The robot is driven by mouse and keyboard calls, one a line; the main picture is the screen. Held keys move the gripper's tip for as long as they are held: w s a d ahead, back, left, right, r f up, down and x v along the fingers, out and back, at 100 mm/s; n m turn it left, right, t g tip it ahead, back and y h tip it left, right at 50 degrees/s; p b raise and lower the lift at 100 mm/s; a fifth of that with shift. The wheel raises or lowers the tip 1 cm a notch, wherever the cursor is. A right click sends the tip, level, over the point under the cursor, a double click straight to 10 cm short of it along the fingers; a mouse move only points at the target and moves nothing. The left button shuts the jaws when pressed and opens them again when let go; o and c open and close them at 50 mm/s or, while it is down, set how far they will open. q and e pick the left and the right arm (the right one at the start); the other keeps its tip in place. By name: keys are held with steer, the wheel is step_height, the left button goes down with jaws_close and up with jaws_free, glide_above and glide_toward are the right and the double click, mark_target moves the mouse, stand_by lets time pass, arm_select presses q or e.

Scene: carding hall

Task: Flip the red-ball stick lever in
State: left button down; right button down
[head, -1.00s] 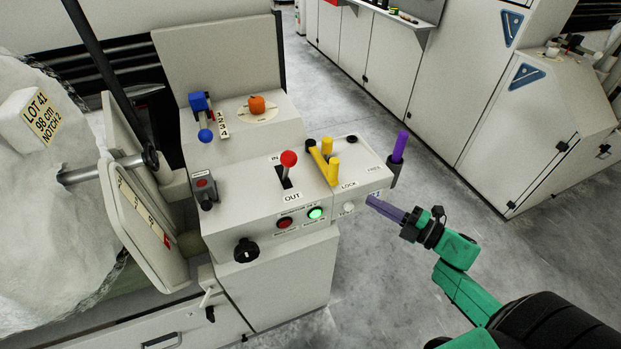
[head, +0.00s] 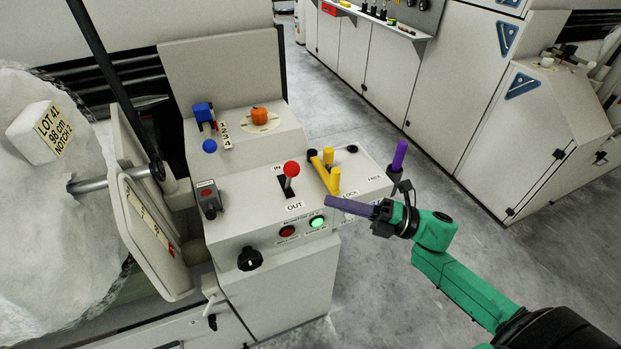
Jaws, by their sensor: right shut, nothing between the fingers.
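The red-ball stick lever (head: 290,170) stands up from a dark slot in the top of the pale control box. An "IN" label lies behind the slot and an "OUT" label in front of it. My right gripper (head: 330,202) is shut and empty, with its purple fingers pointing left. It appears above the front right part of the box, right of the "OUT" label and apart from the red ball. It hides part of the box's front edge. My left gripper is not in view.
Yellow levers (head: 333,178) stand close right of the red-ball lever. A purple handle (head: 398,156) stands at the box's right edge. A blue lever (head: 204,114) and an orange knob (head: 259,115) sit behind. Red (head: 287,231) and lit green (head: 317,222) buttons are on the front.

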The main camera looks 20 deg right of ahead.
steer(key=w+a+r+p, duration=0.1)
steer(key=w+a, duration=0.3)
steer(key=w, duration=0.1)
steer(key=shift+w+r+p, duration=0.3)
steer(key=shift+w+p, duration=0.05)
steer(key=shift+a, duration=0.1)
steer(key=shift+r, duration=0.15)
